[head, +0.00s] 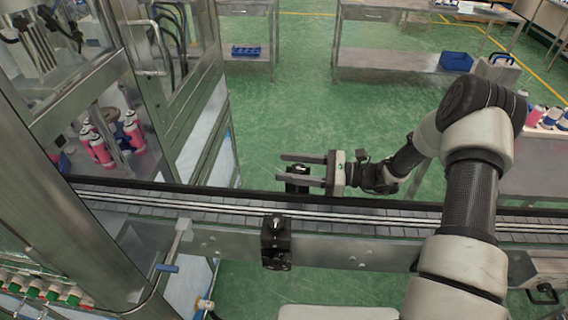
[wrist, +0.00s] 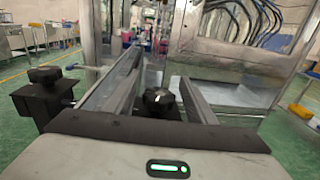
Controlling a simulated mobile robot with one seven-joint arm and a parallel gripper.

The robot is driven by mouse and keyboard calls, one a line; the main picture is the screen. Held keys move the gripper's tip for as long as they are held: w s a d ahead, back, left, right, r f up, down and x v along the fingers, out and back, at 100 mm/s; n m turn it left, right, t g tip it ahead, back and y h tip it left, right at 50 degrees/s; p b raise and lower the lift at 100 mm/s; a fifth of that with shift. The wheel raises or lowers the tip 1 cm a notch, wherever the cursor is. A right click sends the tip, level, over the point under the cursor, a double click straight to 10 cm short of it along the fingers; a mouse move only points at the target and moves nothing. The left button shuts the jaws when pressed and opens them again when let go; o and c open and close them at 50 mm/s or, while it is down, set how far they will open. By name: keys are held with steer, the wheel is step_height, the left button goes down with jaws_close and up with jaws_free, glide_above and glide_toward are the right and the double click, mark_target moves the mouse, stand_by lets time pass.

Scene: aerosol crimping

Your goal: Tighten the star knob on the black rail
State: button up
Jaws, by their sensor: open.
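A black star knob (wrist: 160,101) sits between the two fingers of my gripper (wrist: 159,78) in the wrist view, with a visible gap on each side. In the head view the knob's dark block (head: 298,184) shows partly behind the fingers, at the far side of the conveyor. My gripper (head: 282,168) is open, level and pointing left, with one finger on either side of the knob. The black rail (head: 390,204) runs along the conveyor's far edge. How tight the knob is cannot be seen.
A second black knob and bracket (head: 275,240) stands on the conveyor's near side; it also shows in the wrist view (wrist: 45,85). A glazed machine frame (head: 165,105) with pink cans (head: 98,148) stands left.

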steer(key=shift+w+a, duration=0.1)
steer(key=shift+a, duration=0.8)
steer(key=shift+c, duration=0.4)
steer(key=c, duration=1)
steer(key=shift+o, duration=0.2)
steer(key=shift+w+d+m+t+h+p, duration=0.1)
steer(key=shift+w+m+t+h, duration=0.1)
steer(key=shift+m+t, duration=0.45)
steer(key=shift+w+m+t+h+p, duration=0.1)
steer(key=shift+w+m+t+h, duration=0.2)
steer(key=shift+t, duration=0.6)
steer(key=shift+w+d+m+t+h+p, duration=0.1)
steer(key=shift+m+t, duration=0.45)
steer(key=shift+t, duration=0.2)
steer(key=shift+s, duration=0.1)
steer(key=o, duration=1)
steer(key=shift+o, duration=0.2)
step_height(320, 180, up, 10)
